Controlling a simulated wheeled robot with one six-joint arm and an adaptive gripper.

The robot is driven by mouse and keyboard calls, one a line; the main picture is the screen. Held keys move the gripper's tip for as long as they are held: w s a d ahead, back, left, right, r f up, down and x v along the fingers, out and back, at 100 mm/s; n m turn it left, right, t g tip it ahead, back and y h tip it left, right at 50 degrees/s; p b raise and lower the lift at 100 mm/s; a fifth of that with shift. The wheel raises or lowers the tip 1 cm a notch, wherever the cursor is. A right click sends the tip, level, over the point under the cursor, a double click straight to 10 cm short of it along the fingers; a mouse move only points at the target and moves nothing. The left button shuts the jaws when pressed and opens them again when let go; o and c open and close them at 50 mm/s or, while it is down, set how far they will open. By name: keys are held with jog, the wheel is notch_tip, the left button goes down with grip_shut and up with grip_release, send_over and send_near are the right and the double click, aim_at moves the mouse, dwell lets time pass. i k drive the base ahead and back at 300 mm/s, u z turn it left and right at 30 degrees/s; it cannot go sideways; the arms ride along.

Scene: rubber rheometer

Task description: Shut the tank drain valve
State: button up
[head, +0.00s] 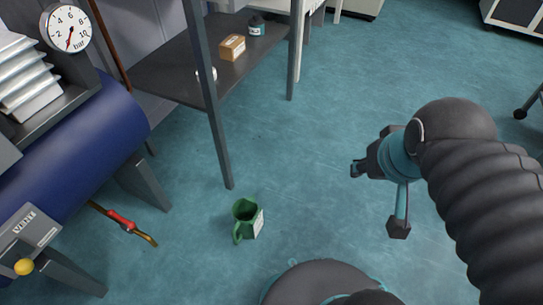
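The drain valve is a red lever (121,221) on a thin brass pipe (145,237) that comes out low under the blue tank (75,150) at the left. The lever appears to lie along the pipe. The pipe's free end points down toward the floor, left of a green jug (247,222). My gripper (357,169) is in the right half of the picture, far from the valve and apart from everything. Its fingers are small and dark here, and I cannot tell whether they are open or shut.
A pressure gauge (69,30) sits above the tank, its red needle pointing down. A yellow knob (24,267) is by a VENT plate (25,228). A grey shelf (180,75) holds a small box (231,47); its leg (222,150) stands behind the jug.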

aim_at(131, 225)
jog(key=u, duration=2.1)
jog(key=k, duration=0.5)
jog(key=z, duration=0.55)
jog(key=i, duration=0.7)
jog(key=u, duration=0.7)
